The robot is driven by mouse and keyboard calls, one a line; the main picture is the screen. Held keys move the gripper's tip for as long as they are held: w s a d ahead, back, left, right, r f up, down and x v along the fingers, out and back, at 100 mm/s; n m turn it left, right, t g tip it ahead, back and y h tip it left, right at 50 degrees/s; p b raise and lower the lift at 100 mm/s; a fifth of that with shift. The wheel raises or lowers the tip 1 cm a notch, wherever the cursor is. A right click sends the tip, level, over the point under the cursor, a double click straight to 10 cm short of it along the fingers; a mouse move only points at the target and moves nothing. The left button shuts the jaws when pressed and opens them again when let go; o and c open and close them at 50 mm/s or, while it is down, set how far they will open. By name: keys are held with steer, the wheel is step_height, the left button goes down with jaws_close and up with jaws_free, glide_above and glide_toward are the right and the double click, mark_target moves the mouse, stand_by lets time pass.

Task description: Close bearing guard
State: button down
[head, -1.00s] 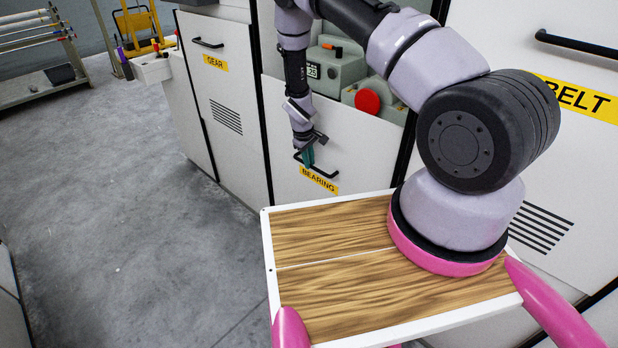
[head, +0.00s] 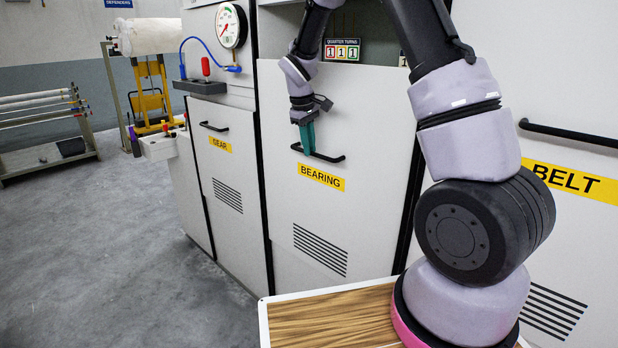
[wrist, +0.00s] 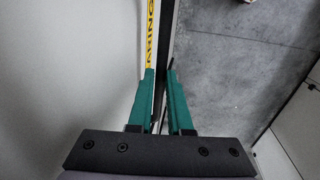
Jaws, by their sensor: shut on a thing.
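The bearing guard (head: 300,110) is a pale panel with a yellow BEARING label (head: 321,177), a black handle (head: 330,158) and a slotted vent (head: 320,250). A dark gap remains visible above its top edge. My gripper (head: 308,140), with green fingers, is shut on the guard's handle near its left end. In the wrist view, the green fingers (wrist: 165,90) stand on either side of a dark bar, with part of the yellow label beside them. The gripped part of the handle is mostly hidden by the fingers.
The GEAR guard (head: 215,175) stands to the left and the BELT guard (head: 590,220) to the right. A QUARTER TURNS counter (head: 342,50) shows above the bearing guard. A gauge (head: 231,26) is at upper left. Grey floor (head: 110,250) is clear at left.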

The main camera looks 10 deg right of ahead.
step_height(320, 180, up, 19)
steer(key=shift+r, duration=0.15)
steer(key=shift+w, duration=0.1)
steer(key=c, duration=0.8)
jaws_free()
steer(key=shift+r, duration=0.1)
steer(key=shift+c, duration=0.2)
step_height(320, 180, up, 10)
steer(key=s+a, duration=0.1)
steer(key=shift+s+a+r, duration=0.15)
steer(key=shift+a+r, duration=0.05)
steer(key=shift+a, duration=0.15)
